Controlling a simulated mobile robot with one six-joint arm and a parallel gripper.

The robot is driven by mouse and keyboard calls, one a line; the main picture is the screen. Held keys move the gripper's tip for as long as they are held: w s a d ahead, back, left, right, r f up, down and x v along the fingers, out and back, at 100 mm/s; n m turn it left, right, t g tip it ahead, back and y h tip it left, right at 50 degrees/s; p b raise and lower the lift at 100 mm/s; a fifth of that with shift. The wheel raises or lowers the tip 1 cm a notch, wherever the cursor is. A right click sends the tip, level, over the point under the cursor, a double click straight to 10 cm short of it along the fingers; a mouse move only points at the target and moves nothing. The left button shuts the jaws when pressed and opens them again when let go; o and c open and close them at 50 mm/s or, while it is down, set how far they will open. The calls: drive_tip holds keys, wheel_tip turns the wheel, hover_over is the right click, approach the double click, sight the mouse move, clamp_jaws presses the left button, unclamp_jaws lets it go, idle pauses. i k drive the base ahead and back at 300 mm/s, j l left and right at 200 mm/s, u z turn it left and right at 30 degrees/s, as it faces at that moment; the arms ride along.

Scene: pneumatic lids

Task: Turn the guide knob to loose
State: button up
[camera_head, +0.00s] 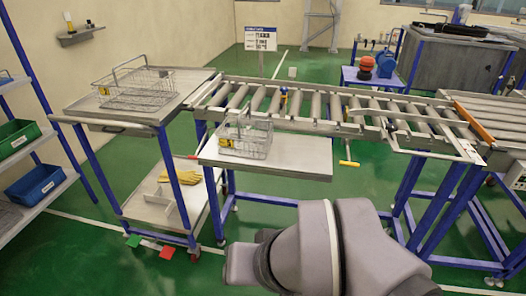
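A roller conveyor (262,96) runs across the middle of the head view. A yellow T-shaped handle (348,162) hangs below the conveyor's front edge. An orange bar (474,123) lies across the conveyor's right part. No loose or tight marking is legible. My grey arm fills the bottom centre, in front of the conveyor and apart from it. My gripper's fingers do not show.
A wire basket (245,138) stands on a metal shelf (300,158) before the conveyor. Another basket (137,88) sits on the left cart (85,105). Yellow gloves (182,176) lie on its lower shelf. A blue bin (36,184) is far left. Green floor (280,222) is open between the frames.

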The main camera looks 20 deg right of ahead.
sight(391, 127)
drive_tip(key=z, duration=1.65)
drive_tip(key=i+u, duration=0.35)
drive_tip(key=i, duration=0.75)
